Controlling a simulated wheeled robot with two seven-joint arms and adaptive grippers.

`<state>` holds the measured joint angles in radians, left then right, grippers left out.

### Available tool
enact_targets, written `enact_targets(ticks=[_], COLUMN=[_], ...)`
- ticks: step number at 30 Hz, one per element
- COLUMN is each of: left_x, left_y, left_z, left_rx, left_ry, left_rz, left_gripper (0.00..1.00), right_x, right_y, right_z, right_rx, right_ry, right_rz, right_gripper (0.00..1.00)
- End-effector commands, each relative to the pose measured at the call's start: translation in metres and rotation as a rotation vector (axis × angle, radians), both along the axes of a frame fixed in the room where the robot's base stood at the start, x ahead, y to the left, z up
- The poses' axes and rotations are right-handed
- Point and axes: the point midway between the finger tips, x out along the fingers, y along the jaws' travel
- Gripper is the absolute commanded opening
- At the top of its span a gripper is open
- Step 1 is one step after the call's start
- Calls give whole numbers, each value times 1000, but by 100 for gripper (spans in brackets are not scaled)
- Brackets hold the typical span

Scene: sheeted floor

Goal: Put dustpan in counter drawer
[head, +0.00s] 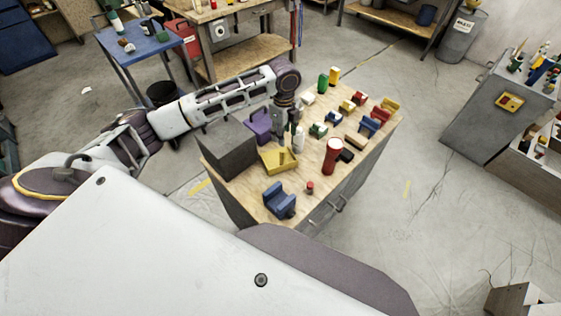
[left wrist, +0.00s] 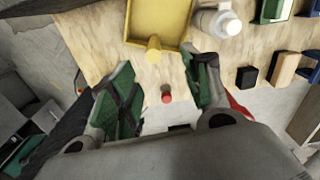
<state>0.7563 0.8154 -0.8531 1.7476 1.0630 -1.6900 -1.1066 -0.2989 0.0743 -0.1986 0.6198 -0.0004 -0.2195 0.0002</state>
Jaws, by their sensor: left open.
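The yellow dustpan (head: 272,163) lies on the wooden counter top (head: 247,190), in front of the purple object. In the left wrist view the pan (left wrist: 160,16) is at the top, with its stubby handle (left wrist: 153,50) toward my fingers. My left gripper (head: 287,128) is over the counter beside the dustpan. In the wrist view its green-padded fingers (left wrist: 163,88) are spread and empty, with the handle beyond them. The counter's drawer front (head: 325,212) with bar handles is on the near right side; it looks shut. My right gripper is not in view.
The floor (head: 410,230) right of the counter is clear.

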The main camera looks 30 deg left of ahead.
Motion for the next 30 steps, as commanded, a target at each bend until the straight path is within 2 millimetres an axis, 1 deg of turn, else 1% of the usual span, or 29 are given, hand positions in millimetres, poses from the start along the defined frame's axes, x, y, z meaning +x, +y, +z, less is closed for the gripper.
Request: enact_targets(ticks=[3, 12, 17, 23, 30], left_x=[-4, -4, -4, -4, -5], left_y=[3, 3, 3, 3, 3], left_z=[0, 0, -3, -19, -51], left_rx=[16, 15, 14, 14, 13], left_ry=[19, 16, 17, 18, 18], left_rz=[-15, -25, -24, -24, -23], left_gripper=[48, 48, 48, 48, 48], right_x=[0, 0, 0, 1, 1], right_y=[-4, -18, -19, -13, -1], right_z=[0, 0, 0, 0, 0], right_rx=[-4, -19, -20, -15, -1], right_ry=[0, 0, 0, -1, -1], right_rz=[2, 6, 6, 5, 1], right_gripper=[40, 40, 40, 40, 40])
